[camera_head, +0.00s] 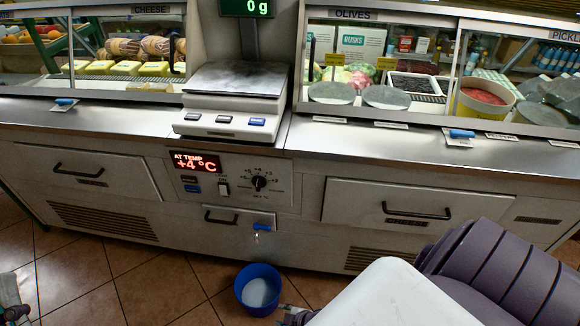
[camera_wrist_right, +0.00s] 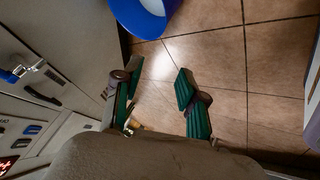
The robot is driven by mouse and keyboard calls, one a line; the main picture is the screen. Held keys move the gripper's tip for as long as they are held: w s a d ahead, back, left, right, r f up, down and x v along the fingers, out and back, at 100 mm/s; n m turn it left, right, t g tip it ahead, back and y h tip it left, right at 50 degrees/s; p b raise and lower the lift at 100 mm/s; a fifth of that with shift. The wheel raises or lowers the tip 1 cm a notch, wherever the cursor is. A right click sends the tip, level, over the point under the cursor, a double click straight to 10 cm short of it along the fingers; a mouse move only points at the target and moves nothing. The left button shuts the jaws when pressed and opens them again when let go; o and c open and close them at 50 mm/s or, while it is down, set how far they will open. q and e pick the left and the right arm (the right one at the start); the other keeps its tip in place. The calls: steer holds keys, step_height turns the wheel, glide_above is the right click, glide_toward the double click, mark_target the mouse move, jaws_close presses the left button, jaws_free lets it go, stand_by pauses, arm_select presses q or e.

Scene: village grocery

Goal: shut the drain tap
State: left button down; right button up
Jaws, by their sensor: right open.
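The drain tap (camera_head: 260,227) has a small blue handle and sits low on the counter front, just below and right of a small drawer. In the right wrist view the tap's blue handle (camera_wrist_right: 10,76) shows at the left edge. A blue bucket (camera_head: 246,296) with pale contents stands on the floor below the tap. It also shows at the top of the right wrist view (camera_wrist_right: 125,22). My right gripper (camera_wrist_right: 156,76) is open and empty, low over the floor, apart from the tap. Part of what looks like my left gripper (camera_head: 14,312) shows at the bottom left; its fingers are unclear.
The counter front carries a temperature display (camera_head: 197,163), a dial (camera_head: 259,182) and drawers with protruding handles (camera_head: 416,211). A scale (camera_head: 236,95) stands on top between glass cases. Tiled floor (camera_head: 120,285) left of the bucket is clear.

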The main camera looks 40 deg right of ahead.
steer(key=shift+s+d+f+m+g, duration=0.15)
steer(key=shift+s+f, duration=0.05)
steer(key=shift+s, duration=0.35)
steer(key=shift+s+d+f+m+g, duration=0.15)
steer(key=shift+s+f, duration=0.05)
steer(key=shift+s, duration=0.3)
